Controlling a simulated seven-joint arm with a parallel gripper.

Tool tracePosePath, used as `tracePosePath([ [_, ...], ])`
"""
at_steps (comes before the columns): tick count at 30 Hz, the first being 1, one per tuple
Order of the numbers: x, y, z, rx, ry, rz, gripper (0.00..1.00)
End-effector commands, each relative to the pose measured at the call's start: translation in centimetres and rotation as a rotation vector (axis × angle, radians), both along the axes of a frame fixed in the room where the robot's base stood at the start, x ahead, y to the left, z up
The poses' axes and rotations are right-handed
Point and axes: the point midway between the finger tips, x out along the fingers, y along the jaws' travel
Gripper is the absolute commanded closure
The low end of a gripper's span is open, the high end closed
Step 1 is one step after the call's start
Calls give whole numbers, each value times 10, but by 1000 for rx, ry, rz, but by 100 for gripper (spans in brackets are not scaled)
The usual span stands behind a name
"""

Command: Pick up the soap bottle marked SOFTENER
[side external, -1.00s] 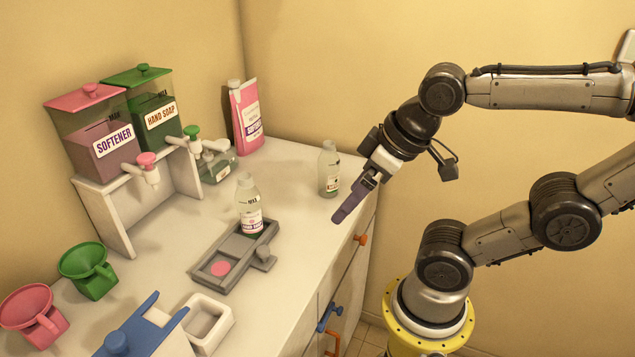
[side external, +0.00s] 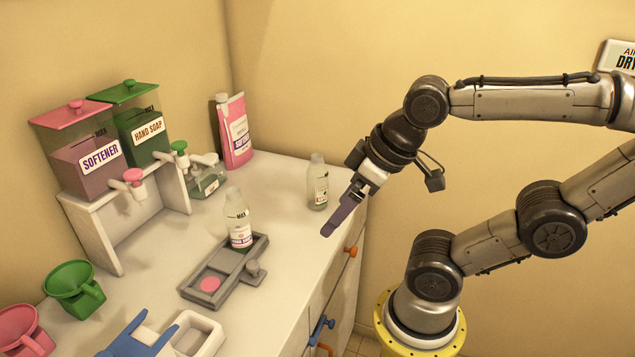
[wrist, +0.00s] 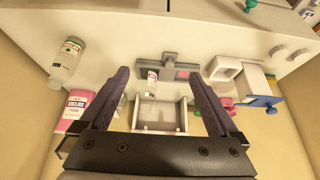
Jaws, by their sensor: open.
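A clear bottle (side external: 238,220) with a white label stands upright on a grey slotted tray (side external: 192,289); its label print is too small to read surely. It also shows in the wrist view (wrist: 152,82), between the fingers but beyond them. A second clear bottle (side external: 317,185) stands near the counter's right edge, its label facing partly away; a bottle with greenish contents shows at upper left in the wrist view (wrist: 66,62).
A pink SOFTENER pouch (side external: 236,130) stands at the back. SOFTENER (side external: 88,165) and HAND SOAP (side external: 142,135) dispensers sit on a white stand. Green (side external: 75,285) and pink (side external: 20,330) funnels and a blue-topped item (side external: 140,338) are at front left. Counter between the tray and right bottle is clear.

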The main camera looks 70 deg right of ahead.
Motion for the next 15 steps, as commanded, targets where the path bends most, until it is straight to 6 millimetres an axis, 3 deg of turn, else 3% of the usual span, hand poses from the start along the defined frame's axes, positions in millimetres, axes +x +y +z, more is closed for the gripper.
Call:
tracePosePath([
  [10,0,0,0,-8,0,16,0],
  [15,-3,0,0,-104,16,192,0],
])
